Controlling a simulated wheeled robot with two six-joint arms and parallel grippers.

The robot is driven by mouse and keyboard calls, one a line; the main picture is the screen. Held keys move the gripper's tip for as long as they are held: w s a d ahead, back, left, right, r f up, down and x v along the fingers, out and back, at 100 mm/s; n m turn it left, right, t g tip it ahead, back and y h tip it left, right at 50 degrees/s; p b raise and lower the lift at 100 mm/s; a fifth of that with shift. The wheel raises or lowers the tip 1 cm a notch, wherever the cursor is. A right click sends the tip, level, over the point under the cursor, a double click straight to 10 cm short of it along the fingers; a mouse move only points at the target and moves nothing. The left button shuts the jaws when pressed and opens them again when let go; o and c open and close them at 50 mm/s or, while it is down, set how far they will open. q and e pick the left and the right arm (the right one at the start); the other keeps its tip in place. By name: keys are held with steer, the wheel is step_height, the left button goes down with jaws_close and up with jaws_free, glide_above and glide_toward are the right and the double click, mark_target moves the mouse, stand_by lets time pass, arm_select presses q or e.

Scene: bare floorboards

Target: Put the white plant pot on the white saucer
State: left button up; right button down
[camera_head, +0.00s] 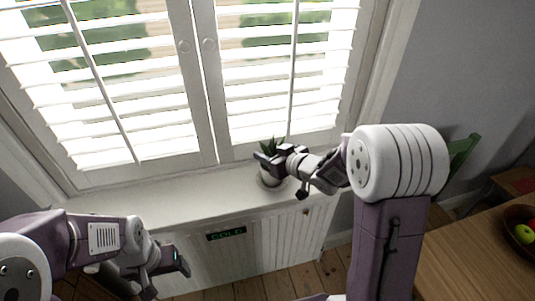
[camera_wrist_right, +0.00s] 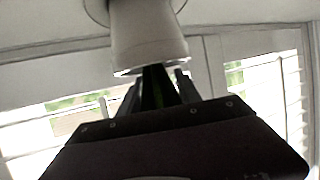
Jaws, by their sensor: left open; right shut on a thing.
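The white plant pot (camera_head: 270,180) with a spiky green plant (camera_head: 271,145) is upright over the white sill. My right gripper (camera_head: 268,162) is shut on the pot near its rim. In the right wrist view the pot (camera_wrist_right: 147,38) appears upside down, with the plant leaves (camera_wrist_right: 155,88) by the gripper. The white saucer (camera_wrist_right: 97,10) shows at the pot's base, mostly hidden by it. I cannot tell whether pot and saucer touch. My left gripper (camera_head: 167,275) is open and empty, low at the left, in front of the cabinet.
The white sill (camera_head: 150,204) is clear to the left of the pot. Shuttered windows (camera_head: 205,80) stand right behind it. A green display (camera_head: 226,234) is on the cabinet front below. A wooden table (camera_head: 480,260) with a fruit bowl (camera_head: 522,234) is at the right, beside a green chair (camera_head: 462,152).

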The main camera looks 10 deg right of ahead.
steer(key=c, duration=0.8)
jaws_free()
steer(key=shift+f, duration=0.1)
steer(key=shift+c, duration=0.2)
